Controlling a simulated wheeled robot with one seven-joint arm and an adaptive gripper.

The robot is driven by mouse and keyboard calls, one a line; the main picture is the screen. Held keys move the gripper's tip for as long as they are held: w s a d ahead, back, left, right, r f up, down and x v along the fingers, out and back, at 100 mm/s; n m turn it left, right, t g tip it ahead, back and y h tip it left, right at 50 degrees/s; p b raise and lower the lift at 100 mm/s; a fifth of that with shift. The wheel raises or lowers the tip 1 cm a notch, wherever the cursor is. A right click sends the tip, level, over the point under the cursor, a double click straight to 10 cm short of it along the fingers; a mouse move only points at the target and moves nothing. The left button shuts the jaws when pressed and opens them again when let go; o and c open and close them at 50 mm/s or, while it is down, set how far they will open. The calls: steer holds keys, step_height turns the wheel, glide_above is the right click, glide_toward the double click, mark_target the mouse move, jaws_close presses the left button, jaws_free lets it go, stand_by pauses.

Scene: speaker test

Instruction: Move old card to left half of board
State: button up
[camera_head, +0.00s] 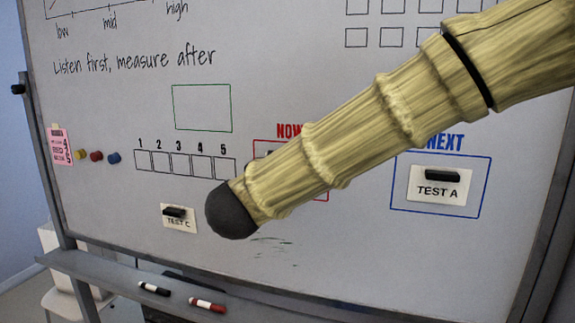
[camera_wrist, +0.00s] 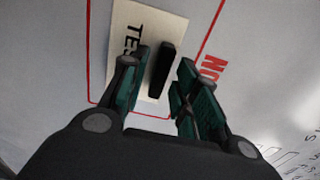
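In the wrist view, a cream card (camera_wrist: 160,25) lies flat on the whiteboard inside a red box. It has a black bar handle (camera_wrist: 161,70) and lettering beginning "TES"; the rest is covered. My gripper (camera_wrist: 165,60) is open, its green-black fingers on either side of the handle, with small gaps visible. In the head view, my arm hides the gripper and most of the red NOW box (camera_head: 324,195). A TEST C card (camera_head: 178,223) is on the board at lower left. A TEST A card (camera_head: 439,193) is in the blue NEXT box (camera_head: 397,197). No card is visibly marked old.
The whiteboard (camera_head: 110,200) has an empty green box (camera_head: 201,108) and a numbered row of squares (camera_head: 184,164) at left. A pink note (camera_head: 60,147) and several round magnets (camera_head: 96,156) are at its left edge. The tray (camera_head: 110,270) below holds black and red markers (camera_head: 206,304).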

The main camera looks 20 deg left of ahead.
steer(key=shift+w, duration=0.15)
steer(key=shift+c, duration=0.4)
jaws_close()
steer(key=shift+b, duration=0.35)
steer(key=shift+r, duration=0.1)
